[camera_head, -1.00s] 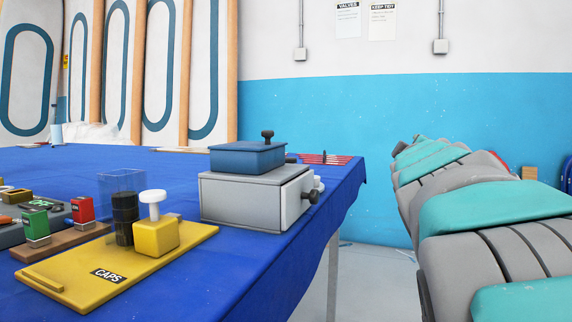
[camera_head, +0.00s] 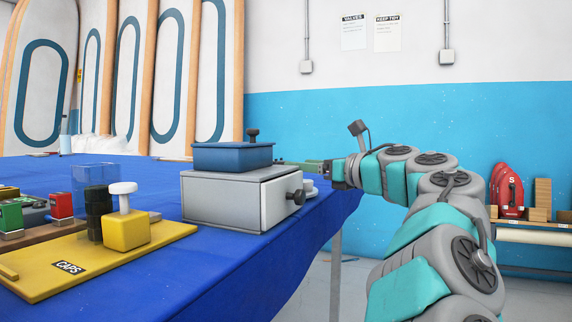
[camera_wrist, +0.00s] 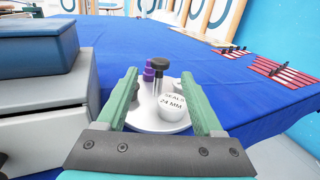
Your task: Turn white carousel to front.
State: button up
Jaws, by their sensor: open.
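The white carousel (camera_wrist: 155,117) is a round white plate on the blue table in the wrist view. On it are a white cup (camera_wrist: 172,107) marked "SEALS 24 MM", a purple-topped item (camera_wrist: 150,74), and a metal post with a black knob (camera_wrist: 174,63). Part of another pale item shows behind the cup. The lower carousel is partly hidden by my gripper.
A grey drawer box (camera_head: 222,203) with a blue lidded box (camera_head: 232,157) on top stands close left of the carousel. Red strips (camera_wrist: 286,75) lie to its right near the table edge. A yellow CAPS tray (camera_head: 60,265) is at front left.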

jog(key=shift+p+x, duration=0.45)
jog(key=shift+x, duration=3.25)
jog(key=shift+r, duration=0.1)
grip_shut()
